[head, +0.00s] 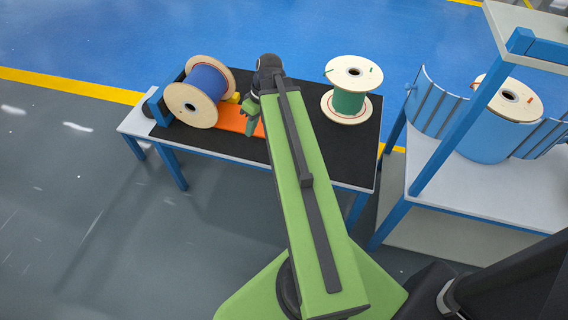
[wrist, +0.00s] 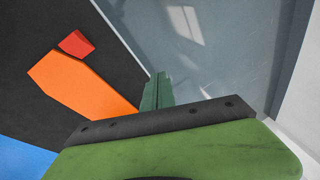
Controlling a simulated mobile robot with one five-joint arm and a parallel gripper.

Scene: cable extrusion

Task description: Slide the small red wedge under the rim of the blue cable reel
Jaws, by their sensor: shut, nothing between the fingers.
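The blue cable reel (head: 207,82) lies on its side, with pale wooden flanges, at the left end of the black-topped table. The red wedge (wrist: 76,43) is a small block in the wrist view, lying on the black surface by the end of a flat orange piece (wrist: 72,82). I cannot make out the wedge in the head view; my arm may hide it. My gripper (head: 248,120) is over the table, right of the reel, near the orange piece. In the wrist view its green fingers (wrist: 157,88) are together and empty, apart from the wedge.
The orange piece (head: 232,119) lies on the table beside the reel, with a small yellow thing (head: 236,97) behind it. A green reel (head: 348,101) stands upright at the table's right. A second table (head: 460,194) with a blue-posted frame stands further right.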

